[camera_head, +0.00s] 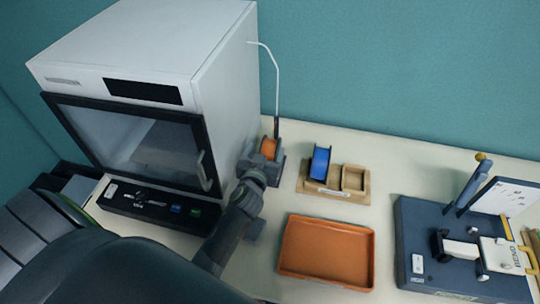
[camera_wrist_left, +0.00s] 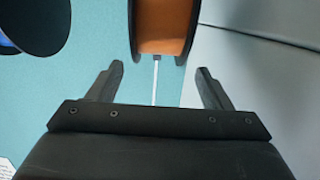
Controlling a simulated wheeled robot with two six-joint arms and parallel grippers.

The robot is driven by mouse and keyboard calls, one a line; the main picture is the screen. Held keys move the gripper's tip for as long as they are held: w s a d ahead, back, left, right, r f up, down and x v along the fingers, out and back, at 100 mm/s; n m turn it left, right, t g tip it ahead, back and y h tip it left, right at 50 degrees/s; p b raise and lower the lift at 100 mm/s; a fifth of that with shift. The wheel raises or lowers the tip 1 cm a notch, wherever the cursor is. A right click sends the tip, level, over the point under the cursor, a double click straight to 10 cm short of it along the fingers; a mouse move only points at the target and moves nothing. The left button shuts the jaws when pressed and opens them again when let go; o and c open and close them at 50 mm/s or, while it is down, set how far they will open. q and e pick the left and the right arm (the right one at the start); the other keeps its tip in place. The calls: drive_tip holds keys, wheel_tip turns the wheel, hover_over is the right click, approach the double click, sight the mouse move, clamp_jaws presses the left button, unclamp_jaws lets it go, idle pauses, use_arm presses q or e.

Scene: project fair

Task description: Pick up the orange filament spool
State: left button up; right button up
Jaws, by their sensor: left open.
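The orange filament spool (camera_head: 268,148) sits by the printer's right side, partly hidden by my left gripper (camera_head: 263,165). In the left wrist view the spool (camera_wrist_left: 166,28) shows large at the top, with orange winding between dark flanges. My left gripper is open there (camera_wrist_left: 157,78), its fingertips apart and the spool just ahead of the gap between them. Nothing is between the fingers except a thin pale line of filament or tube in the background. My right gripper is not in view.
A white 3D printer (camera_head: 225,90) stands close on the left. A blue spool (camera_head: 320,163) stands upright in a wooden holder (camera_head: 333,192) just right of the gripper. An orange tray (camera_head: 327,251) lies in front, and a dark-blue fixture board (camera_head: 425,230) is at the right.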

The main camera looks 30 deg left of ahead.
sight(269, 146)
use_arm(q)
drive_tip(key=b+x, duration=0.1)
drive_tip(key=x, duration=0.4)
drive_tip(key=shift+w+d+f, duration=0.15)
drive_tip(key=shift+f, duration=0.05)
drive_tip(key=shift+r, duration=0.1)
drive_tip(key=shift+c, duration=0.8)
clamp_jaws()
